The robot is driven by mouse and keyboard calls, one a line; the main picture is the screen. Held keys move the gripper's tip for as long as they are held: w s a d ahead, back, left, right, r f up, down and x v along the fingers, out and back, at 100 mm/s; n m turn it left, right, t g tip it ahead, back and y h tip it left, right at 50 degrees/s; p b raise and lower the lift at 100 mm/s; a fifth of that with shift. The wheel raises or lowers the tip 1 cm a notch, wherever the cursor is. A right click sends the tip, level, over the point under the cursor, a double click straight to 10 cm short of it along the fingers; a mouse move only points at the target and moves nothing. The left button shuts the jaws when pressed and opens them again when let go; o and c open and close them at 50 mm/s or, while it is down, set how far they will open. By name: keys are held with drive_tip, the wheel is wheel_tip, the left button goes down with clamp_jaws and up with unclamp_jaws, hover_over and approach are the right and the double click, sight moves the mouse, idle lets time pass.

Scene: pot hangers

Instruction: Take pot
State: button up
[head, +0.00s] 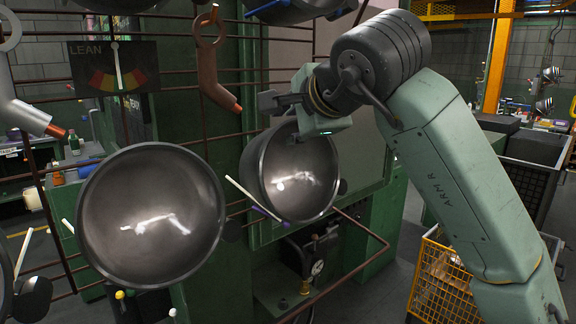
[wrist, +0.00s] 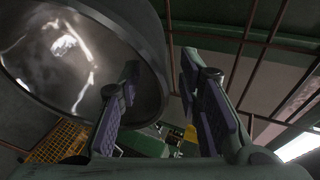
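A dark round pot (head: 297,180) hangs on the rack in the middle of the head view, its shiny open side facing the camera. It also fills the upper left of the wrist view (wrist: 75,75). My gripper (head: 272,101) is at the pot's upper rim in the head view. In the wrist view my gripper (wrist: 158,68) has its two fingers apart. The left finger overlaps the pot's inside and the right finger is outside the rim. The rim shows between them; I see no clear contact. A larger dark pot (head: 151,215) hangs to the left.
Thin brown rack bars (head: 222,62) run behind the pots. A brown hanging tool (head: 214,62) is left of my gripper. More pots show at the top edge. A gauge marked LEAN (head: 115,66) is at upper left. A yellow crate (head: 440,283) stands at lower right.

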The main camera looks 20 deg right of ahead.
drive_tip(key=p+x, duration=0.1)
drive_tip(key=x, duration=0.2)
drive_tip(key=shift+w, duration=0.3)
drive_tip(key=shift+d, duration=0.1)
clamp_jaws()
idle(0.6)
